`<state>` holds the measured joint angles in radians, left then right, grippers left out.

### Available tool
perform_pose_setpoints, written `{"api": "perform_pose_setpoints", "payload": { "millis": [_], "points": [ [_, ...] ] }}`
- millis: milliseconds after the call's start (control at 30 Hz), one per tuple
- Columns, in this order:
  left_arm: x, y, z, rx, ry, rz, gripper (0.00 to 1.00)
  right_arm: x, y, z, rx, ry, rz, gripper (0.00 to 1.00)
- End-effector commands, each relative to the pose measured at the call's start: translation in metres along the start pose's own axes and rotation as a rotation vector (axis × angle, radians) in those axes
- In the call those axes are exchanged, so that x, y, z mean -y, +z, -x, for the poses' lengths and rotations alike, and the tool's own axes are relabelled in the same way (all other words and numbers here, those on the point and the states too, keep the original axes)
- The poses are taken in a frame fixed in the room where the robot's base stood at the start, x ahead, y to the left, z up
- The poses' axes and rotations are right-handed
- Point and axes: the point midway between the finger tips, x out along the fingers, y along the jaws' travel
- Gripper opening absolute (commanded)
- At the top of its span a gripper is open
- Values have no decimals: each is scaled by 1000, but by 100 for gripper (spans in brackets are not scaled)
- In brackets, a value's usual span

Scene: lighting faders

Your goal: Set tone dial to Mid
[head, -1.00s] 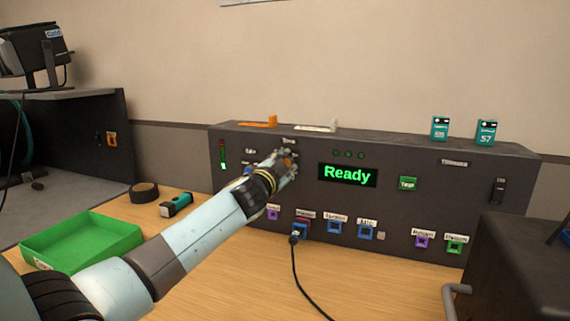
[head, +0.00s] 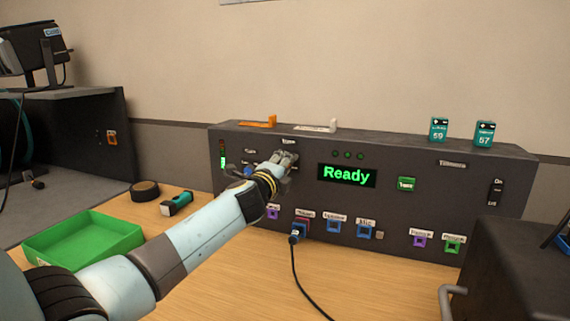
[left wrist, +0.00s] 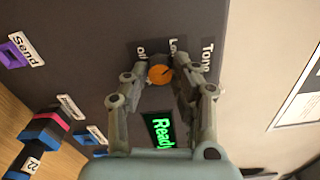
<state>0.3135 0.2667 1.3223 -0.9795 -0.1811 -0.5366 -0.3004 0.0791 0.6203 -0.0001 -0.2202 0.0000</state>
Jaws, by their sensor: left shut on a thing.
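The tone dial (left wrist: 160,75) is a small round orange knob on the dark console face, in the left wrist view. My left gripper (left wrist: 159,70) has a fingertip on each side of it and is shut on it. The "Tone" label (left wrist: 207,56) lies to the right of the dial in that view, with partly covered position labels beside the dial. A dark mark on the knob is too small to read surely against them. In the head view my left gripper (head: 286,158) covers the dial, left of the display. My right gripper is not in view.
The display (head: 347,175) reads "Ready" in green. A green button (head: 406,184) and a switch (head: 496,192) sit to its right. A black cable (head: 297,262) runs from a port below. A green tray (head: 82,240) is on the table at left.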

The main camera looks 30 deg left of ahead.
Motion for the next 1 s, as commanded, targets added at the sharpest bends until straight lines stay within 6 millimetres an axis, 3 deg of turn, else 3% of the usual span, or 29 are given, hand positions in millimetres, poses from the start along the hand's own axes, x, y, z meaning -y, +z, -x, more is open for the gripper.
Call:
{"api": "perform_pose_setpoints", "payload": {
  "millis": [1000],
  "points": [
    [-5, 0, 1, -5, 4, -961, 0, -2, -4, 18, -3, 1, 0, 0]
  ]
}}
